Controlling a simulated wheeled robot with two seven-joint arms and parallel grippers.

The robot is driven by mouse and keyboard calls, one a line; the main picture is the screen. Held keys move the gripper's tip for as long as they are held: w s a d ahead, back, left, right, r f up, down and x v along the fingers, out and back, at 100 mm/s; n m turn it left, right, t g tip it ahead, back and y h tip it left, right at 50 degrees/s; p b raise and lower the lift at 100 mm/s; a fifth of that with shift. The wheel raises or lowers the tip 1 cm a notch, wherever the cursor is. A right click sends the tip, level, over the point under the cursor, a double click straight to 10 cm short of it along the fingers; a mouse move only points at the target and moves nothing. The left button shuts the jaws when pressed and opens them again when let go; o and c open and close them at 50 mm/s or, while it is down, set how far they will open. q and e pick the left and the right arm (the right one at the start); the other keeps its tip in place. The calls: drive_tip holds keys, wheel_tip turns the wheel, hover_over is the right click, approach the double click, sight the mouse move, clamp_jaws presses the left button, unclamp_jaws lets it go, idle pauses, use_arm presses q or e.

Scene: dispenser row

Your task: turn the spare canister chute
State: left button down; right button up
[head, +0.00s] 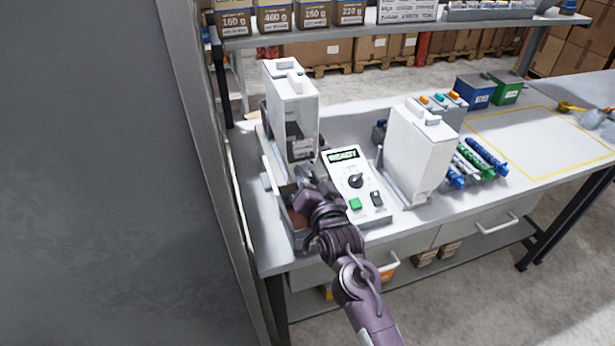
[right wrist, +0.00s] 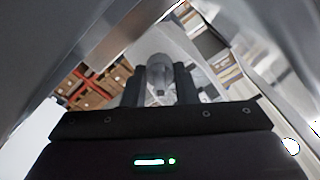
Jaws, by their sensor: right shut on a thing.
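A white canister (head: 291,105) stands upright in the dispenser at the left of the bench. A second white canister (head: 418,150) stands upright to the right of the control panel. I cannot tell from the pictures which one is the spare. My right gripper (head: 304,178) is low in front of the left canister. In the right wrist view its fingers are shut on a grey rounded piece (right wrist: 160,72), which may be the chute. The head view mostly hides this piece behind my gripper. My left gripper is not in view.
A control panel (head: 357,185) with a lit display, a dark knob and a green button lies just right of my gripper. Coloured augers (head: 480,158), a blue bin (head: 475,91) and a green bin (head: 505,87) stand farther right. A shelf (head: 385,29) spans above.

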idle(0.4)
drive_tip(key=o, duration=0.6)
drive_tip(key=shift+o, duration=0.2)
drive_tip(key=b+v, duration=0.2)
drive_tip(key=v, duration=0.5)
drive_tip(key=shift+s, duration=0.35)
drive_tip(key=shift+d, duration=0.1)
